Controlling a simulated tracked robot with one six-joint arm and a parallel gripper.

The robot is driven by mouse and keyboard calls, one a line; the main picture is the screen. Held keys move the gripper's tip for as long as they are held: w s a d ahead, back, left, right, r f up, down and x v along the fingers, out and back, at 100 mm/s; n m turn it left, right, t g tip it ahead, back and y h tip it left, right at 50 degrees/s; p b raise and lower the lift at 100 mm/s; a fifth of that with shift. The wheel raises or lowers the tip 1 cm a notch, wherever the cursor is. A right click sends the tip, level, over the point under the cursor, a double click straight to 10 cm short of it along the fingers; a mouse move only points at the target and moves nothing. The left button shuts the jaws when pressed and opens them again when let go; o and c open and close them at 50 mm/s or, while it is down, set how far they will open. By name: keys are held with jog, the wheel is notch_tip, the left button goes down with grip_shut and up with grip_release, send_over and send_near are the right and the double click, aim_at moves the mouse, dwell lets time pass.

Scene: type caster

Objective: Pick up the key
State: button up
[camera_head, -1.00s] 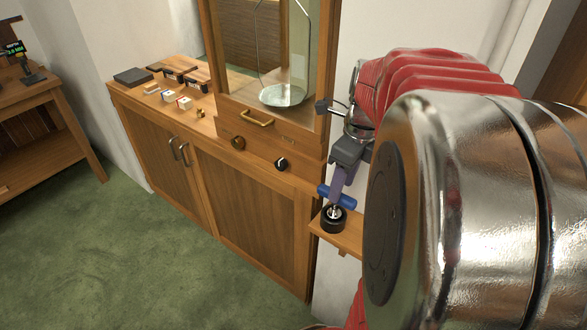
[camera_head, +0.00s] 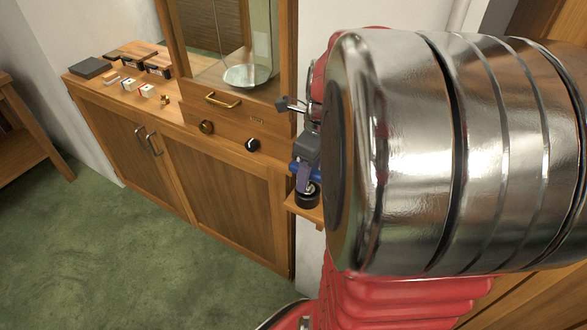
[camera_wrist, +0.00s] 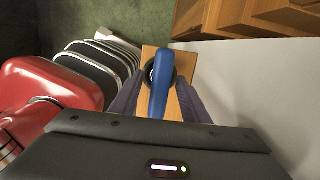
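The key has a blue bar-shaped handle (camera_wrist: 159,85) and stands in a round black holder (camera_head: 307,198) on a small wooden wall shelf (camera_wrist: 185,103). In the head view my arm hides much of it, and some blue shows beside my gripper (camera_head: 303,178). In the wrist view my gripper (camera_wrist: 157,92) has its two purple fingers apart, one on each side of the blue handle. Narrow gaps seem to show between handle and fingers. The handle's near end runs under the gripper body, and the key's shaft is hidden.
A wooden cabinet (camera_head: 227,203) stands to the left of the shelf, with a glazed case and a metal pan (camera_head: 246,77) above it. Small blocks and boxes (camera_head: 147,90) lie on the cabinet top. A white wall (camera_wrist: 235,90) is close beside the shelf. Green floor is open at left.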

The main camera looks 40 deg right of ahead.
grip_shut()
dwell(0.3)
jog(key=shift+r, duration=0.1)
notch_tip(320, 180, up, 6)
jog(key=shift+r, duration=0.25)
jog(key=shift+s+a+r, duration=0.1)
jog(key=shift+a+r, duration=0.1)
jog(key=shift+a, duration=0.05)
jog(key=s+a, duration=0.3)
jog(key=a, duration=0.5)
jog(key=s+a, duration=0.3)
jog(key=a, duration=0.5)
jog(key=shift+a, duration=0.25)
